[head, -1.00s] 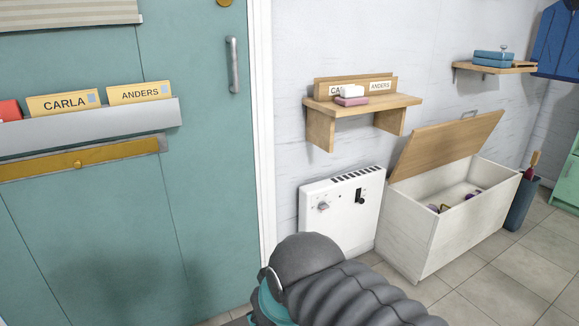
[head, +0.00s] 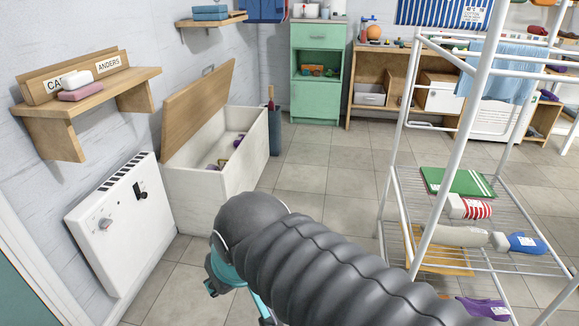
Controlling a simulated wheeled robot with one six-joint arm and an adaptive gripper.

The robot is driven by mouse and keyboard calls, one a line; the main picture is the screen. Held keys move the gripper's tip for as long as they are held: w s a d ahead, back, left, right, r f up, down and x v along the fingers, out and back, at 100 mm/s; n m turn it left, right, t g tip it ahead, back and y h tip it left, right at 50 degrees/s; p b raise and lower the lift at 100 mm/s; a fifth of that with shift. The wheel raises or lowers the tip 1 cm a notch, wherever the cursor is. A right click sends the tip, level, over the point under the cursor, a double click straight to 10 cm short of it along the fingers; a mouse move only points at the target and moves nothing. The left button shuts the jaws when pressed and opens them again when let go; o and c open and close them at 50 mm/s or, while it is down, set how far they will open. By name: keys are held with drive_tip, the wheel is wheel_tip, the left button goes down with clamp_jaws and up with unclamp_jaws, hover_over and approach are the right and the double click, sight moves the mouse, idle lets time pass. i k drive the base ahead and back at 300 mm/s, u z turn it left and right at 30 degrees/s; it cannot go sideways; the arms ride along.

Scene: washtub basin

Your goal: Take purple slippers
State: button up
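Small purple items (head: 238,139) lie inside the open white chest (head: 215,185); they may be slippers, but they are too small to tell. Another purple piece (head: 213,167) shows near the chest's front left corner. A purple object with a white label (head: 484,308) lies low on the white rack, partly cut by the arm and frame edge. My gripper (head: 216,276) shows only as dark and teal parts beside my thick grey arm, in front of the chest. Its fingers are mostly hidden, so its opening cannot be told.
A white heater (head: 122,225) stands against the left wall under a wooden shelf (head: 85,105). A tall white wire rack (head: 392,200) holding bottles stands close at right. A green cabinet (head: 318,70) is at the back. Tiled floor (head: 310,180) between chest and rack is free.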

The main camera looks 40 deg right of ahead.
sight(221, 169)
drive_tip(key=z, duration=0.75)
drive_tip(key=i, duration=2.35)
drive_tip(key=u, duration=0.85)
